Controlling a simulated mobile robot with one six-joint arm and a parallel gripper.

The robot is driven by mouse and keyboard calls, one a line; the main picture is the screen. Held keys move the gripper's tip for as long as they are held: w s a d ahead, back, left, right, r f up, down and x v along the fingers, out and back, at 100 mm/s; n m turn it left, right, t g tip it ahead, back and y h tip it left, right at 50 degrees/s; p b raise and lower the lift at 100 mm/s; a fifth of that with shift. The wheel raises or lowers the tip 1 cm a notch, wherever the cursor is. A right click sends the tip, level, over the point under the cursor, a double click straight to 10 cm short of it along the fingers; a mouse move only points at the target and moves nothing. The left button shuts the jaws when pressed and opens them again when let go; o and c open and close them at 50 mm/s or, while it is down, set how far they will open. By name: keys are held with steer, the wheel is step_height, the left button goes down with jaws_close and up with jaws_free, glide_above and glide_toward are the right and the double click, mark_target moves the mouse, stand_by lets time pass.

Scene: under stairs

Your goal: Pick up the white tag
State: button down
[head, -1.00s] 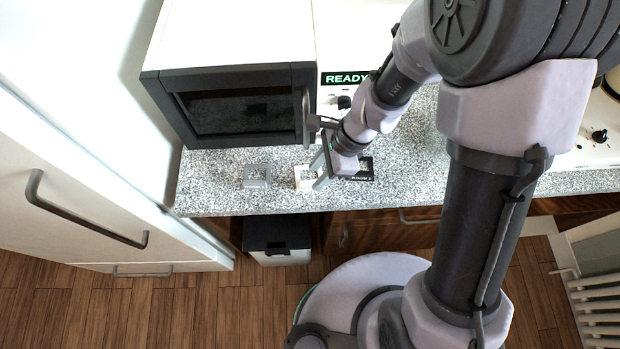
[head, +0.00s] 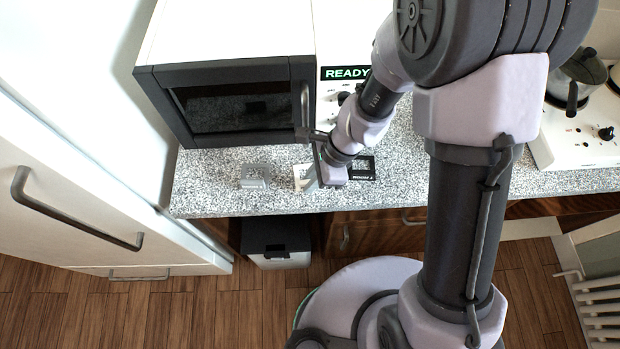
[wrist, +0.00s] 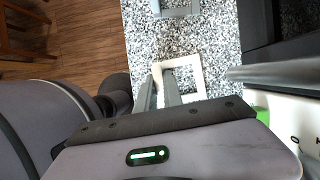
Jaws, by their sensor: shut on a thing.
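The white tag (head: 301,184) is a flat square frame with an open middle. It is at the counter's front part, between a grey tag (head: 254,177) and a black tag (head: 366,173). My gripper (head: 312,180) is at the white tag's right side, low over the counter. In the wrist view the fingers (wrist: 160,88) are shut on the near left part of the white tag (wrist: 189,61). The grip itself is partly hidden by the fingers. I cannot tell whether the tag is clear of the counter.
A microwave (head: 230,98) with a bar handle stands close behind. A white appliance with a READY display (head: 346,73) is beside it. The speckled counter (head: 215,190) has free room at its left front. A stove with a pot (head: 577,80) is at the right.

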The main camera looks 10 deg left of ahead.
mark_target(305, 181)
step_height(305, 181, up, 4)
steer(key=shift+f+p, duration=0.15)
steer(key=shift+p, duration=0.9)
steer(key=s+d+r+b, duration=0.1)
steer(key=s+d+b, duration=0.9)
steer(key=d+b, duration=0.2)
steer(key=shift+d+r+b, duration=0.25)
steer(key=shift+b, duration=0.2)
stand_by(0.6)
